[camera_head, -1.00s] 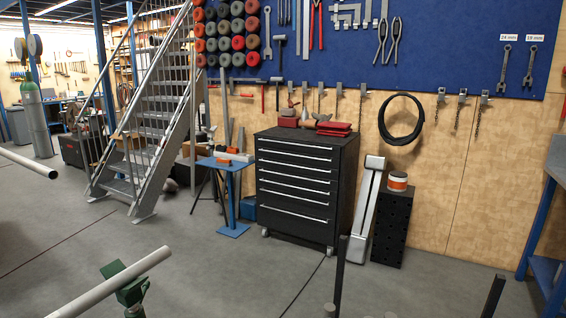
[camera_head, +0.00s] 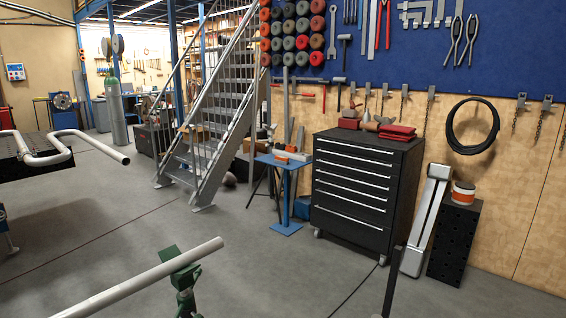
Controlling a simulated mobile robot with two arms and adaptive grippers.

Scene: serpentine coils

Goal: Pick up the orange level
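A small orange object (camera_head: 282,161) lies on top of a blue stand (camera_head: 285,190) in the middle of the head camera view, left of the black drawer cabinet. It may be the orange level, but it is too small to tell its shape surely. Another small orange patch (camera_head: 291,148) shows just behind it. Neither of my grippers is in view, and nothing is seen touching the orange object.
A black drawer cabinet (camera_head: 352,190) stands right of the blue stand, a metal staircase (camera_head: 208,130) to its left. A pale pipe (camera_head: 150,278) on a green support (camera_head: 181,270) crosses the near left. A dark post (camera_head: 392,282) rises in front.

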